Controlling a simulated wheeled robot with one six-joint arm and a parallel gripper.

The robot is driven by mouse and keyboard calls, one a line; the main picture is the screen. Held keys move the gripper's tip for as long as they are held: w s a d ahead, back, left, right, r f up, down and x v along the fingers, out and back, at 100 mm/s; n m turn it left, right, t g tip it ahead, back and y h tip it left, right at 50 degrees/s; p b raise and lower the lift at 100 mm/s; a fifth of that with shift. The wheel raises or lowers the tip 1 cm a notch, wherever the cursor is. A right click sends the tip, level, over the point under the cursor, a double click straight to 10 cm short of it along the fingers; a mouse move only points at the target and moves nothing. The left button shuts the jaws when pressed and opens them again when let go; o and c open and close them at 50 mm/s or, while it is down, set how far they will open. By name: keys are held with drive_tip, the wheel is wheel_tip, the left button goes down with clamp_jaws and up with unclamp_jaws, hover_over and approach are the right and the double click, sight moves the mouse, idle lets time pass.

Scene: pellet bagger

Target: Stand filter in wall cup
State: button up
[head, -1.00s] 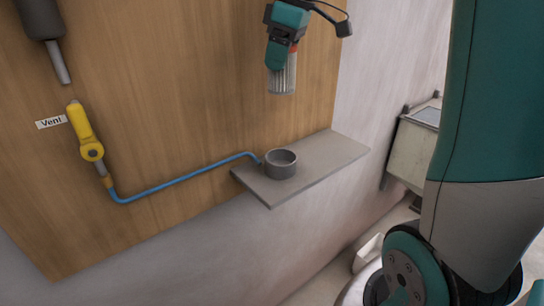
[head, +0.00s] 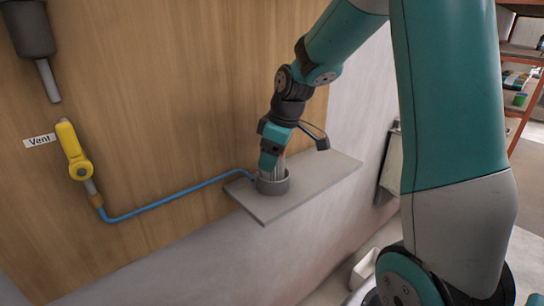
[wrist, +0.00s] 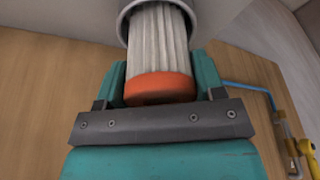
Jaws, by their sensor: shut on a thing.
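The filter, a pleated pale cylinder with an orange end cap (wrist: 160,88), is between the two teal fingers of my gripper (wrist: 160,85) in the wrist view. My gripper is shut on it by the orange end. In the head view my gripper (head: 272,155) points down over the grey round cup (head: 273,182) on the wall shelf. The filter's far end is inside the cup's rim, which also shows in the wrist view (wrist: 124,24). The filter looks about upright. Whether it touches the cup's floor is hidden.
The cup stands on a narrow grey shelf (head: 315,187) on the wooden wall panel. A blue pipe (head: 170,201) runs from beside the cup to a yellow valve handle (head: 70,148) near a "Vent" label (head: 39,140). A metal box (head: 390,165) is at the right.

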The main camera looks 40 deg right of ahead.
drive_tip(key=shift+f, duration=0.3)
drive_tip(key=shift+f, duration=0.3)
drive_tip(key=o, duration=1)
drive_tip(key=shift+o, duration=0.2)
